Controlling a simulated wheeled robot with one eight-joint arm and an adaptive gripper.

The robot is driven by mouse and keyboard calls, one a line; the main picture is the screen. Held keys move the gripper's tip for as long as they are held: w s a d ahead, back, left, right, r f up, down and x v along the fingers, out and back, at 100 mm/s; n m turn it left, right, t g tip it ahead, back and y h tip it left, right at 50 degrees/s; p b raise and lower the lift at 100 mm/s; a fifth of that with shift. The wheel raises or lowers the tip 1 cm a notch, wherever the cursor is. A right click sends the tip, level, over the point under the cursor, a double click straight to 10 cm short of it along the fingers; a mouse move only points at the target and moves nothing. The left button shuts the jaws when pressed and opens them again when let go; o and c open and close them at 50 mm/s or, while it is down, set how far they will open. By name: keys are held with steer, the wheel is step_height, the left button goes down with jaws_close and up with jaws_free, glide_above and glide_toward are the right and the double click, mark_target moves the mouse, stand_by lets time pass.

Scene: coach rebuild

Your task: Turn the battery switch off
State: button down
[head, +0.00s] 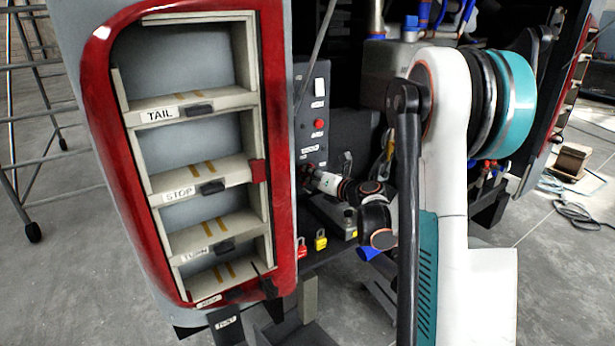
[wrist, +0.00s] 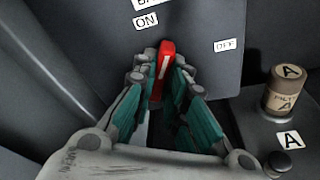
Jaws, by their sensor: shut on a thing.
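The red battery switch handle (wrist: 164,62) stands out from a dark panel (wrist: 200,18) in the wrist view. It points up with a slight lean to the right. An ON label (wrist: 146,20) is at its upper left and an OFF label (wrist: 225,45) is to its right. The handle lies nearer the ON label. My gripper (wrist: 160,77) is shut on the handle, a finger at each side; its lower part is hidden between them. In the head view my gripper (head: 309,174) reaches the panel beside the lamp housing, and the handle is too small to make out.
A knob marked A (wrist: 284,92) stands right of my gripper. The red-rimmed lamp housing (head: 102,140) is close on the left. A red button (head: 319,123) is higher on the panel.

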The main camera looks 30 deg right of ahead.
steer(key=m+y+b, duration=0.1)
steer(key=m+b, duration=0.1)
steer(key=m, duration=0.2)
steer(key=shift+d+f+t, duration=0.1)
steer(key=shift+t, duration=0.2)
steer(key=shift+m, duration=0.6)
steer(key=m+t, duration=0.1)
steer(key=m, duration=0.4)
steer(key=shift+m+y, duration=0.3)
steer(key=shift+y, duration=0.1)
steer(key=c, duration=1.4)
jaws_free()
steer(key=shift+w+f, duration=0.1)
steer(key=shift+c, duration=0.2)
steer(key=a+v, duration=0.2)
steer(key=v, duration=0.7)
steer(key=shift+s+d, duration=0.15)
steer(key=shift+s, duration=0.1)
